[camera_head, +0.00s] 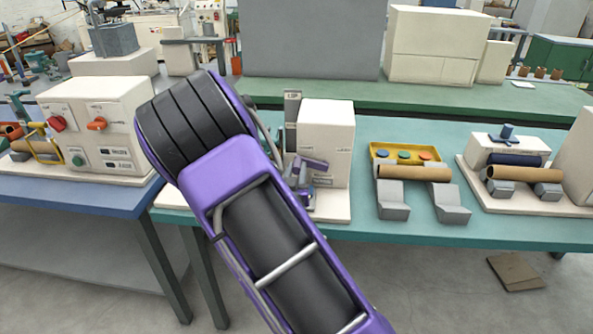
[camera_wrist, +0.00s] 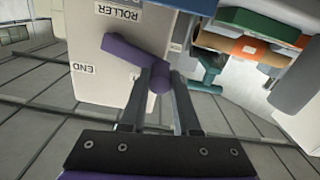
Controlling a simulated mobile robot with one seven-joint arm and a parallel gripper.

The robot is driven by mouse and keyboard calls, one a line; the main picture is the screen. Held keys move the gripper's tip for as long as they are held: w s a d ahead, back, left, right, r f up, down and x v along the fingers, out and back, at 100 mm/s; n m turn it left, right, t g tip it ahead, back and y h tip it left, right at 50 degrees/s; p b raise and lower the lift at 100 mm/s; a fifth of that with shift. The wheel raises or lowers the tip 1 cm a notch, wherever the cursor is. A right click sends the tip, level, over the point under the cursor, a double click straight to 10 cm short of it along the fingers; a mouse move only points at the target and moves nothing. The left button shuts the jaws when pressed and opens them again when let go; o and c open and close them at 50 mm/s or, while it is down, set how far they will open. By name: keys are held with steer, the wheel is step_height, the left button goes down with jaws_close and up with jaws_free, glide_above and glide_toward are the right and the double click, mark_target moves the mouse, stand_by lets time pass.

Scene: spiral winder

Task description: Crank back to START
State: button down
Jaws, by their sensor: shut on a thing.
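A cream winder box (camera_head: 325,140) stands on a white base at the middle of the teal bench. A purple crank (camera_wrist: 128,55) sits on its labelled face in the wrist view, with its rounded grip end between my fingertips. My gripper (camera_wrist: 163,82) is shut on this grip. The label END (camera_wrist: 82,69) shows on the face beside the crank, and ROLLER (camera_wrist: 117,14) shows above it. I cannot make out a START label. In the head view my purple arm covers much of the area left of the box, and small purple parts show at its front.
Further right is another roller unit (camera_head: 512,185). A cream control box (camera_head: 98,125) with knobs stands on the blue bench at left.

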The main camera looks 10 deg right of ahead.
steer(key=shift+m+b, duration=0.3)
steer(key=shift+b, duration=0.15)
steer(key=shift+d+r, duration=0.1)
steer(key=shift+r, duration=0.05)
stand_by(0.3)
steer(key=c, duration=0.6)
jaws_free()
steer(key=shift+c, duration=0.2)
steer(key=p+v, duration=0.8)
steer(key=v, duration=0.9)
steer(key=shift+s, duration=0.25)
